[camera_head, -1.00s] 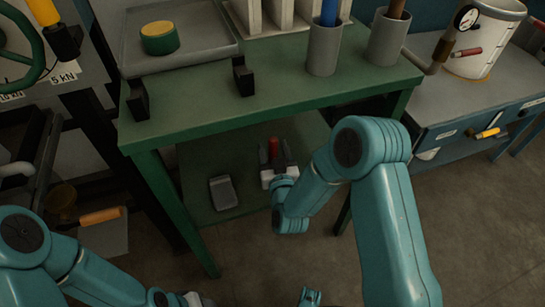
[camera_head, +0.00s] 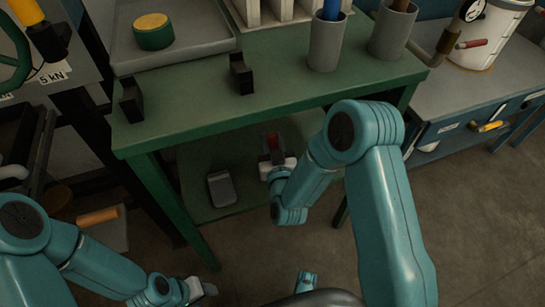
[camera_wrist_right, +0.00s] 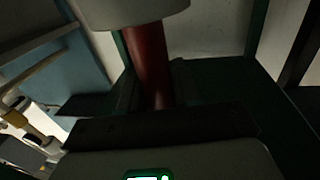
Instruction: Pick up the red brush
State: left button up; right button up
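The red brush (camera_head: 272,141) is a small red shape over the lower shelf, between the dark fingers of my right gripper (camera_head: 272,152). In the right wrist view, its red handle (camera_wrist_right: 150,62) stands between the fingers, which lie close along both sides, below a wide grey part. My right gripper looks shut on it; the fingers hide part of the handle. Whether the brush still touches the shelf is hidden. My left gripper (camera_head: 203,290) is low at the bottom of the head view, away from the brush; its fingers are too small and dark to read.
The green workbench top (camera_head: 290,85) overhangs the lower shelf (camera_head: 245,190). A grey block (camera_head: 221,189) lies on that shelf, left of my right gripper. Grey cups (camera_head: 326,45) and black brackets (camera_head: 241,74) stand on top. The front right floor is clear.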

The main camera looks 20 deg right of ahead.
notch_tip(320, 180, up, 10)
jog(key=p, duration=0.3)
dwell(0.3)
dwell(2.3)
